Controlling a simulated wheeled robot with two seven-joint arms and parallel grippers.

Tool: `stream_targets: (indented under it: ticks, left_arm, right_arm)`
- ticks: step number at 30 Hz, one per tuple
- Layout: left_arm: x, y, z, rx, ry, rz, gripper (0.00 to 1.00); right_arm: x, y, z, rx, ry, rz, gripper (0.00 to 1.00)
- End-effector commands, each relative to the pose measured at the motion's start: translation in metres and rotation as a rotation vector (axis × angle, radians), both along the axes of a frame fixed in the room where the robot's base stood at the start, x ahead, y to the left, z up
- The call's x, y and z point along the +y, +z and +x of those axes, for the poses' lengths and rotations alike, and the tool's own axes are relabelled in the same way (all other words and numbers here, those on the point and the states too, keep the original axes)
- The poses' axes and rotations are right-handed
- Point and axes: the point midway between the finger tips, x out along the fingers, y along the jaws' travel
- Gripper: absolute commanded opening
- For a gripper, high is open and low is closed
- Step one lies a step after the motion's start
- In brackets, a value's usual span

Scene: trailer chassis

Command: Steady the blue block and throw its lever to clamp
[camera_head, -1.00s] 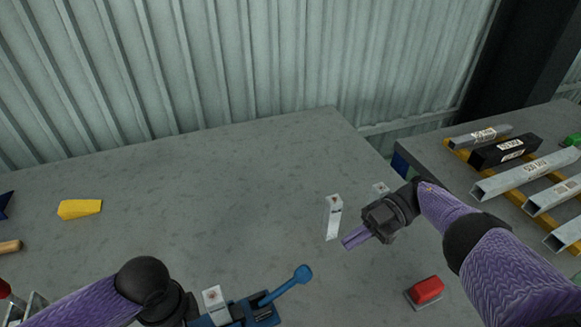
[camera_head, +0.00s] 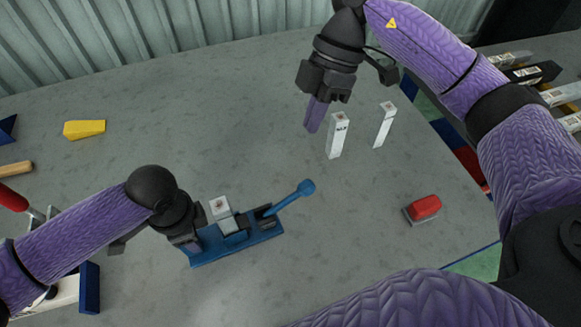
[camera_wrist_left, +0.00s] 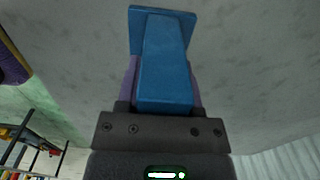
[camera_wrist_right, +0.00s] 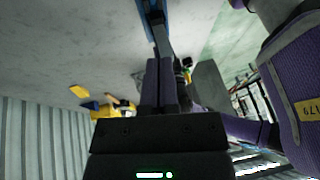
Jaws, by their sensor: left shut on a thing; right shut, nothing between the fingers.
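The blue block (camera_head: 235,243) lies on the grey table in the head view, left of centre. Its blue lever (camera_head: 290,198) slants up to the right and ends in a round knob. A white upright piece (camera_head: 221,211) stands at the block's back edge. My left gripper (camera_head: 190,246) is shut on the block's left end; the left wrist view shows blue block material (camera_wrist_left: 165,60) between its fingers. My right gripper (camera_head: 314,118) is shut and empty, behind the lever knob and apart from it. In the right wrist view its closed fingers (camera_wrist_right: 160,85) point toward blue parts.
Two white upright posts (camera_head: 337,135) (camera_head: 384,124) stand beside my right gripper. A red-topped block (camera_head: 422,208) lies to the right. A yellow wedge (camera_head: 84,129) lies at the back left. Metal bars (camera_head: 560,92) lie on a rack at the far right.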

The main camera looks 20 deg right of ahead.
Motion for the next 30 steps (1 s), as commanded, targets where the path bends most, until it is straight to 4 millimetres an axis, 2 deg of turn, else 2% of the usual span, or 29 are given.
stream_targets:
  ticks: [3,6,20,24,30]
  left_arm:
    - [0.0,0.0,0.0,0.0,0.0,-0.001,0.0]
    - [0.0,0.0,0.0,0.0,0.0,-0.001,0.0]
    - [0.0,0.0,0.0,0.0,-0.001,-0.001,0.0]
    - [0.0,0.0,0.0,0.0,-0.001,-0.001,0.0]
    - [0.0,0.0,0.0,0.0,-0.001,-0.001,0.0]
  right_arm:
    - [0.006,0.009,-0.001,-0.052,-0.049,-0.064,0.0]
    - [0.01,0.004,-0.003,-0.06,-0.065,-0.076,0.0]
    - [0.041,-0.086,-0.014,-0.054,-0.062,-0.072,0.0]
    - [0.028,-0.106,-0.017,-0.056,-0.065,-0.075,0.0]
    - [0.022,-0.118,-0.019,-0.057,-0.064,-0.073,0.0]
